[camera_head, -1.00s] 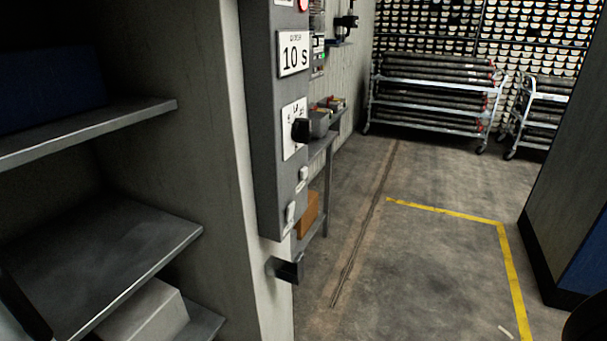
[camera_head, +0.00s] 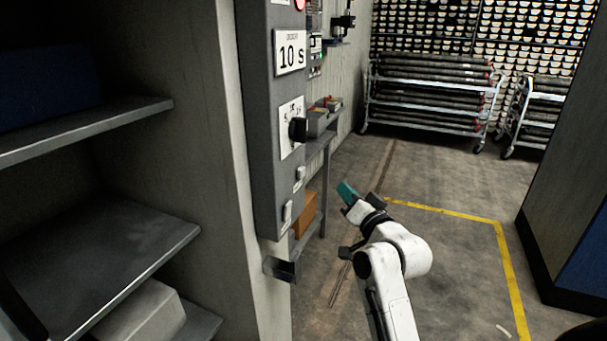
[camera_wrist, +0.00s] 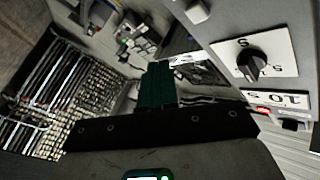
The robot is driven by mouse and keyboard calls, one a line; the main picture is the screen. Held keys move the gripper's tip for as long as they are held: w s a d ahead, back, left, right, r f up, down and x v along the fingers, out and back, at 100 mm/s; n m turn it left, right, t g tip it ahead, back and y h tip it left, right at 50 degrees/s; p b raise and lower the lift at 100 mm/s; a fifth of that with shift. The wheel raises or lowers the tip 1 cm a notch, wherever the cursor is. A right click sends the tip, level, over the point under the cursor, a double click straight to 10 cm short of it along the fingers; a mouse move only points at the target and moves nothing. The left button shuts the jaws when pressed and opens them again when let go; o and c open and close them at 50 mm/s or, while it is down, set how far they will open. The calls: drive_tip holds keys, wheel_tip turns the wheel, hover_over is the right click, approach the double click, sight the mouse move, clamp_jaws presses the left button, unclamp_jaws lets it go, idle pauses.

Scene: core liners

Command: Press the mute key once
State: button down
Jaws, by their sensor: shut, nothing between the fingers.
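A grey control panel (camera_head: 262,150) is fixed to the wall edge. It carries two small pale keys, an upper one (camera_head: 299,178) and a lower one (camera_head: 287,215). I cannot read which is the mute key. Above them are a black rotary knob (camera_head: 298,130) and a "10 s" label (camera_head: 290,52). My gripper (camera_head: 347,191), with teal fingers, is shut and empty, to the right of the keys and apart from the panel in the picture. In the wrist view the teal fingers (camera_wrist: 157,85) point past the panel, with one pale key (camera_wrist: 197,11) and the knob (camera_wrist: 258,67) to their right.
A dark bracket (camera_head: 281,268) sticks out below the panel. Behind it are a wall bench (camera_head: 322,145) and an orange-brown box (camera_head: 305,213). Metal shelves (camera_head: 120,240) stand at left, a dark cabinet (camera_head: 560,190) at right. Loaded racks (camera_head: 430,95) stand at the back; the floor between is open.

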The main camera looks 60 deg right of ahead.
sight(301, 173)
drive_tip(key=shift+s+d+r+m+h, duration=0.4)
drive_tip(key=shift+s+d+r, duration=0.2)
drive_tip(key=shift+r, duration=0.2)
drive_tip(key=shift+w, duration=0.1)
drive_tip(key=w, duration=0.8)
drive_tip(key=shift+w+a+p, duration=0.3)
drive_tip(key=shift+w, duration=0.1)
drive_tip(key=shift+w, duration=0.1)
idle(1.4)
drive_tip(key=shift+w, duration=0.3)
